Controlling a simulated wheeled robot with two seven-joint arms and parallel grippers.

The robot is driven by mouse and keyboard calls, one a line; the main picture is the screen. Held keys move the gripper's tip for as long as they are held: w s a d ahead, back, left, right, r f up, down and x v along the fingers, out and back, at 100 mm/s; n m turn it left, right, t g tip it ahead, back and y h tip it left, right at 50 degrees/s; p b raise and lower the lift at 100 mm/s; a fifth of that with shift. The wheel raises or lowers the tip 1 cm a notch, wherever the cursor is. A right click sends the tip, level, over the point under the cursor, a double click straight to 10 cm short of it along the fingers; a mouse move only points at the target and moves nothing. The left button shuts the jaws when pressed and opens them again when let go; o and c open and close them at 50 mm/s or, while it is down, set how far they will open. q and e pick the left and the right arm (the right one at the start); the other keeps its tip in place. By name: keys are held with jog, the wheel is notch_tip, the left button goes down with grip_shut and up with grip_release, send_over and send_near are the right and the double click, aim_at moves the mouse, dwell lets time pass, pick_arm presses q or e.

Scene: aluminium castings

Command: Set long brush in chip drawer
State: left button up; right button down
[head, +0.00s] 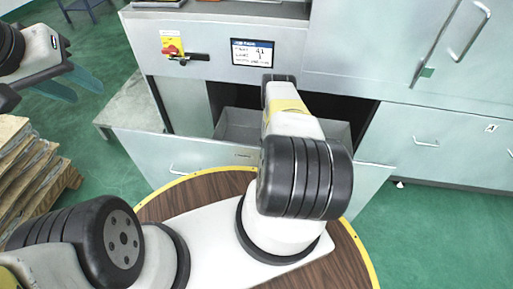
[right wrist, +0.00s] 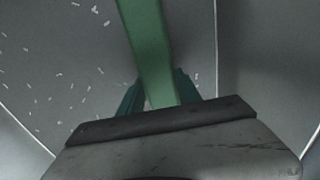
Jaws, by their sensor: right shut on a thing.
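The chip drawer (head: 190,152) is pulled open below the machine's control panel, and part of its grey inside shows beside my right arm. In the right wrist view, my right gripper (right wrist: 160,92) is shut on the green long brush (right wrist: 150,45). The brush's far end runs out of the picture at the top. Grey drawer walls and a floor (right wrist: 60,60) with scattered pale chips lie behind it. Whether the brush touches the floor I cannot tell. In the head view, my right arm hides the gripper and brush. My left gripper (head: 82,88) is open and empty at the upper left.
A round wooden table top (head: 190,200) with a yellow rim lies in front of the drawer. Closed grey cabinets (head: 440,130) fill the right. Green floor is clear at the lower right.

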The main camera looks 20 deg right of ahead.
jog(key=shift+f, duration=0.35)
jog(key=c, duration=0.8)
grip_release()
jog(key=shift+c, duration=0.2)
